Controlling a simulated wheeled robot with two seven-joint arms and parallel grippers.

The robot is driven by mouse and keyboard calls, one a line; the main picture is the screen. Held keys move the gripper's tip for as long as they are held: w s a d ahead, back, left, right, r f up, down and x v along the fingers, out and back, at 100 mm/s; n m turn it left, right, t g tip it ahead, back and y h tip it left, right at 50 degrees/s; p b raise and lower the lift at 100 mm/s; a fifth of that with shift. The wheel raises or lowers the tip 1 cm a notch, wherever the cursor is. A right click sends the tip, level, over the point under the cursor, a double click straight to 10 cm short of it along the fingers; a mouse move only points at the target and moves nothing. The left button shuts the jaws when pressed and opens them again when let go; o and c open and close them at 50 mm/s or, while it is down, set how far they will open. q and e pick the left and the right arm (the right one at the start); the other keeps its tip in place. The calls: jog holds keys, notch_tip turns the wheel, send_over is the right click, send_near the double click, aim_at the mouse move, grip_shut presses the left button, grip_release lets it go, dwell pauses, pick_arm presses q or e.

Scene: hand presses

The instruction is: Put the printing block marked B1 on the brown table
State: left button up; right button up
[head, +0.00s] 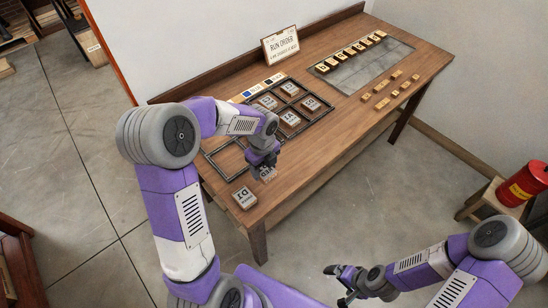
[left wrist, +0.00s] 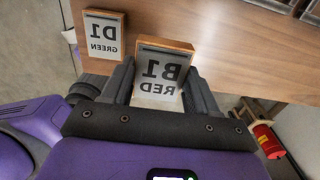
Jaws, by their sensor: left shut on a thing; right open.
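The block marked B1 RED (left wrist: 163,72), with mirrored lettering and wooden sides, is between the fingers of my left gripper (left wrist: 158,88), which is shut on it. In the head view my left gripper (head: 263,160) is over the front part of the brown table (head: 312,137), and block B1 (head: 267,174) shows partly below it. I cannot tell whether the block touches the tabletop. My right gripper (head: 345,285) is open and empty, low in front of the table and apart from it.
Block D1 GREEN (head: 243,197) lies on the table near its front left corner, beside B1. A dark divided frame (head: 222,148) holds several blocks. A sign (head: 281,46), a grey slab (head: 370,68) and small wooden pieces are farther back. A red can (head: 522,185) stands at right.

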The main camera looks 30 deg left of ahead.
aim_at(263, 169)
pick_arm(q)
notch_tip(263, 169, down, 8)
jog(key=shift+r+b, duration=0.2)
jog(key=shift+b, duration=0.7)
jog(key=shift+f, duration=0.1)
jog(key=o, duration=1.1)
notch_tip(263, 169, up, 12)
jog(key=p, duration=0.3)
